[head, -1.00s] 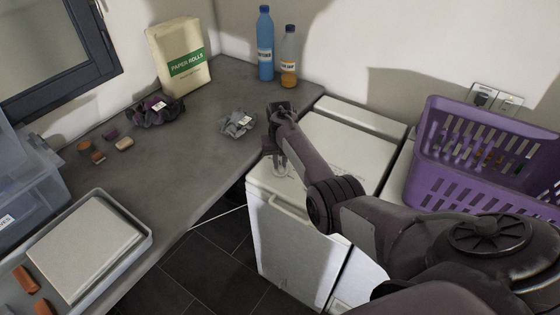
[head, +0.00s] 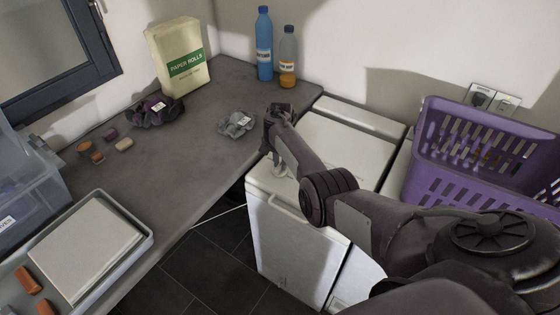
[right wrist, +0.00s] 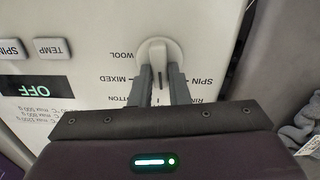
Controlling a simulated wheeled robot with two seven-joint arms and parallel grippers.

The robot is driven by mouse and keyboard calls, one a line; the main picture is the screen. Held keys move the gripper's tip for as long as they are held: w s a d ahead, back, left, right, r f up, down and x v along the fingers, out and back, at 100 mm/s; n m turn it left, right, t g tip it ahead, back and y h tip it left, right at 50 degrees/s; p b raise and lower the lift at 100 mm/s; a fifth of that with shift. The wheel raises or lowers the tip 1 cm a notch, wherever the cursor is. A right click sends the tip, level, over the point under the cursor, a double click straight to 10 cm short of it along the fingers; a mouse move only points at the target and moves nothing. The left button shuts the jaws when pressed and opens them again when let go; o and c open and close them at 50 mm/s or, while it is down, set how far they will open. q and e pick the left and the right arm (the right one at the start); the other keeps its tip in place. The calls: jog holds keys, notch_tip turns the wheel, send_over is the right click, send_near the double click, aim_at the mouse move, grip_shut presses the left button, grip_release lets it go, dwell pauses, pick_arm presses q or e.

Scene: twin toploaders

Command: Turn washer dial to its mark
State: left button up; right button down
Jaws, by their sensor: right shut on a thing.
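The washer dial (right wrist: 160,54) is a round white knob with a raised grip bar, upper middle in the right wrist view. Printed words such as WOOL, MIXED and SPIN ring it, upside down. My right gripper (right wrist: 160,76) is shut on the dial's bar, one grey finger on each side. A dark line shows on the bar between the fingers. In the head view my right gripper (head: 270,147) is at the left edge of the white washer (head: 300,235), by the counter, and the dial cannot be made out clearly. My left gripper is not in view.
An OFF display (right wrist: 38,87) and SPIN and TEMP buttons lie beside the dial. A purple basket (head: 480,190) stands at the right. The grey counter (head: 190,135) holds a grey crumpled cloth (head: 237,124) close to my gripper, bottles and a tray (head: 150,228).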

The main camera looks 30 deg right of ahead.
jog(key=shift+m, duration=0.5)
jog(key=c, duration=1.4)
grip_release()
notch_tip(320, 180, up, 8)
jog(key=shift+f, duration=0.15)
